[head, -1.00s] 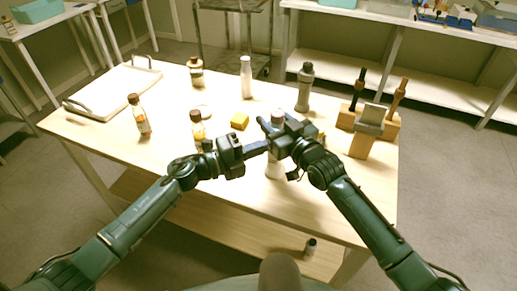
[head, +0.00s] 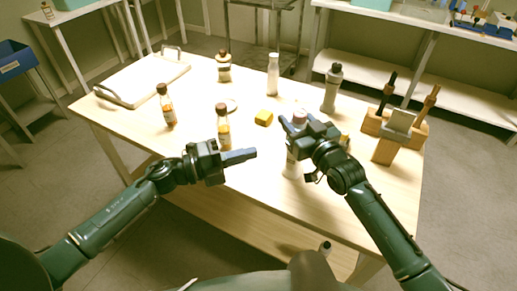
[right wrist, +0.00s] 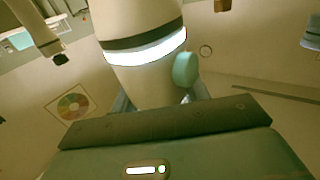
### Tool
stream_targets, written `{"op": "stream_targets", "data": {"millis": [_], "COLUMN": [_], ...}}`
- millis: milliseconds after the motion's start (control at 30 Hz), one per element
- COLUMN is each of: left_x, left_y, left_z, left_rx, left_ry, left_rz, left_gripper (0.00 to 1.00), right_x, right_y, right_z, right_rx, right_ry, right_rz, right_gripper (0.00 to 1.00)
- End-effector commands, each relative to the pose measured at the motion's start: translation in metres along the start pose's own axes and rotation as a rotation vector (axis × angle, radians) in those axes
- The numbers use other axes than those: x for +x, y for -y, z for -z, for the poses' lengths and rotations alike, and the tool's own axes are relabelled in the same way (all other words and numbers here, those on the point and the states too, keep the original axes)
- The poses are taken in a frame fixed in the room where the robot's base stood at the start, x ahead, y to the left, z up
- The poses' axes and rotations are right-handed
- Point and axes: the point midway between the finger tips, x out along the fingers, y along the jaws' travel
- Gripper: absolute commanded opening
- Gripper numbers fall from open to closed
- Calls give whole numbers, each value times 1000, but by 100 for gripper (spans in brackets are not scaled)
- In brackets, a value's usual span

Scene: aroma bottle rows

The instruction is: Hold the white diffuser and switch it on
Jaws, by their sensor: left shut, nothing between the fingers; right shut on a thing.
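The white diffuser (head: 292,167) stands upright at the front of the table, partly hidden by my right gripper in the head view. My right gripper (head: 290,128) is shut on its body. In the right wrist view the diffuser (right wrist: 140,20) fills the top middle, with a dark band, a bright, glowing white ring (right wrist: 148,50) and a round teal button (right wrist: 186,68) on its side. My left gripper (head: 254,154) is shut and empty, to the left of the diffuser, its fingertips pointing at it with a gap between.
Amber bottles (head: 168,110) (head: 223,130) stand left of centre. A yellow block (head: 263,118), a white bottle (head: 273,75) and a grey bottle (head: 331,90) stand behind. A wooden holder (head: 385,150) is at right, a white tray (head: 120,97) at far left.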

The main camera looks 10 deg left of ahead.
Motion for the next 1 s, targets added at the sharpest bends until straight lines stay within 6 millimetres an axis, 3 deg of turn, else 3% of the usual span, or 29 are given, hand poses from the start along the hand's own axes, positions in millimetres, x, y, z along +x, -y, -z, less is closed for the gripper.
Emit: {"op": "stream_targets", "data": {"millis": [367, 400, 700, 1000], "left_x": [-2, -2, -2, -2], "left_y": [0, 0, 0, 0], "left_z": [1, 1, 1, 1], "left_rx": [-1, -1, -2, -2], "left_ry": [-2, -2, -2, -2], "left_rz": [0, 0, 0, 0], "left_gripper": [0, 0, 0, 0], "right_x": [-1, -1, 0, -3], "right_y": [-2, -2, -2, -2], "right_z": [-3, -3, -1, -1], "right_rx": [-6, -6, -4, -3], "right_ry": [8, 8, 4, 2], "right_rz": [-4, -4, -3, -3], "right_gripper": [18, 46, 70, 70]}}
